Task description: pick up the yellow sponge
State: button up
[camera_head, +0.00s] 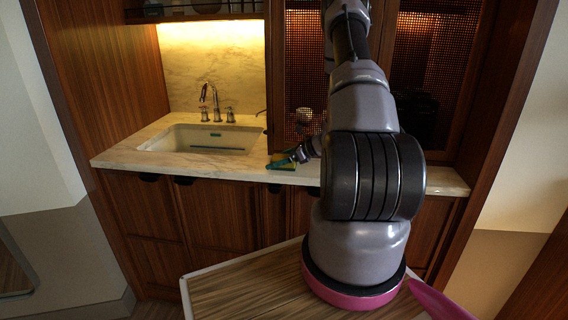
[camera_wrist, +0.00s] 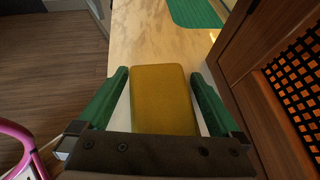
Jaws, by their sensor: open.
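The yellow sponge (camera_wrist: 163,97) lies on the pale marble counter (camera_wrist: 140,50) in the wrist view. It sits between the two green fingers of my gripper (camera_wrist: 163,90), which is open, with a narrow gap visible on each side. The near end of the sponge is hidden by the dark gripper body. In the head view the sponge (camera_head: 285,158) is small and partly covered by my gripper (camera_head: 282,162), near the counter's front edge right of the sink. I cannot tell the height of the fingers against the sponge exactly.
A sink (camera_head: 203,139) with a faucet (camera_head: 214,105) is left of the sponge. A wooden cabinet with a perforated panel (camera_wrist: 295,80) stands close on the right in the wrist view. A green mat-like item (camera_wrist: 195,13) lies beyond the sponge.

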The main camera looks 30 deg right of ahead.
jog(key=shift+w+a+f, duration=0.1)
jog(key=shift+a, duration=0.05)
jog(key=c, duration=1.2)
jog(key=shift+c, duration=0.2)
